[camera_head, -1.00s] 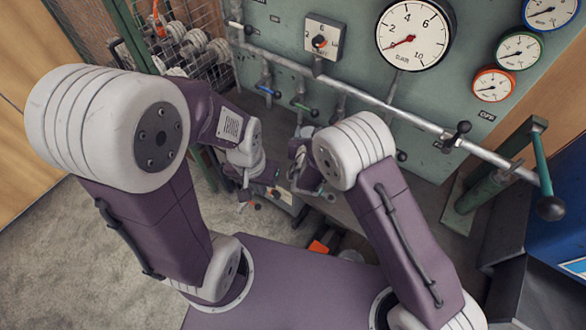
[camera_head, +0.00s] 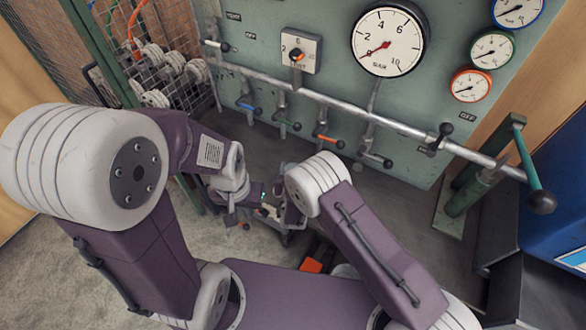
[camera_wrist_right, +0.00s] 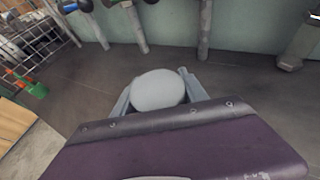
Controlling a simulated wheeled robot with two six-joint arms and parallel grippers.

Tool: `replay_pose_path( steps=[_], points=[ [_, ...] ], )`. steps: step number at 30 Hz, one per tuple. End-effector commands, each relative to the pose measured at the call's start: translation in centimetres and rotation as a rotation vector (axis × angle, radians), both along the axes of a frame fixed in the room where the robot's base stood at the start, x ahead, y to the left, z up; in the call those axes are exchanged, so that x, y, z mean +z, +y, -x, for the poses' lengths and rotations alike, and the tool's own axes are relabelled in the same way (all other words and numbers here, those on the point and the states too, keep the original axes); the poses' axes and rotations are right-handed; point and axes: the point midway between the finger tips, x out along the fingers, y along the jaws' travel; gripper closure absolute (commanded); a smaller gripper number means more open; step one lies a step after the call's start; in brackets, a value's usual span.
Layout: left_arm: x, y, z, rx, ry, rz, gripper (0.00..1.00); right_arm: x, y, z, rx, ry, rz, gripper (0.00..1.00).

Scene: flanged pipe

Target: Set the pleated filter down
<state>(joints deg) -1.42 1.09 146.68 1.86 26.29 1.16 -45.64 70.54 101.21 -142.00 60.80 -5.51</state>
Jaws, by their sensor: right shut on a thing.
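In the right wrist view, my right gripper (camera_wrist_right: 155,86) is shut on a pale grey thing with a smooth rounded end (camera_wrist_right: 158,91), taken to be the pleated filter. Its pleats do not show, and my purple gripper body hides its lower part. A grey finger lies on each side of it. In the head view, my right gripper (camera_head: 292,215) is small, partly hidden behind my own wrist, and the filter cannot be made out. My left gripper (camera_head: 240,213) is just to its left, pointing down; its fingers are too small to read.
A green panel with a large pressure gauge (camera_head: 388,41), a long grey pipe (camera_head: 340,105) and several coloured valve levers stands ahead. A green post (camera_head: 470,185) stands at right. Dark floor before the panel looks clear.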

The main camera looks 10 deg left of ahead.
Motion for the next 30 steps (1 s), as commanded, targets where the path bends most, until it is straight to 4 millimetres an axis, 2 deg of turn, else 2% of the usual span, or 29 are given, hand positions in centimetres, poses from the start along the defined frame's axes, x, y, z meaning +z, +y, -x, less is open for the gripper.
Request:
replay_pose_path(
  steps=[8, 9, 11, 12, 23, 26, 30],
  points=[
    [-0.4, 0.0, 0.0, 0.0, 0.0, 0.0, 1.0, -0.3, 0.0, 0.0, 0.0, -0.001, -0.001, 1.0],
    [-0.4, 0.0, 0.0, 0.0, 0.0, 0.0, 1.0, -0.3, 0.0, 0.0, 0.0, 0.0, 0.0, 0.47],
    [-0.3, 0.0, 0.0, 0.0, 0.0, 0.0, 1.0, -0.2, 0.0, 0.0, 0.0, 0.0, 0.0, 0.3],
    [-0.3, 0.0, 0.0, 0.0, 0.0, 0.0, 1.0, -0.2, 0.0, 0.0, 0.0, 0.0, 0.0, 0.28],
    [0.3, 0.0, 0.0, 0.0, 0.0, 0.0, 1.0, 0.4, 0.0, 0.2, 0.0, 0.0, 0.0, 0.28],
    [0.5, 0.0, 0.0, 0.0, 0.0, 0.0, 1.0, 1.0, -0.2, 1.7, 0.002, 0.001, 0.002, 0.28],
    [1.0, 0.0, 0.0, 0.0, 0.0, 0.0, 1.0, 2.3, -0.7, 4.7, 0.003, 0.002, 0.002, 0.28]
  ],
)
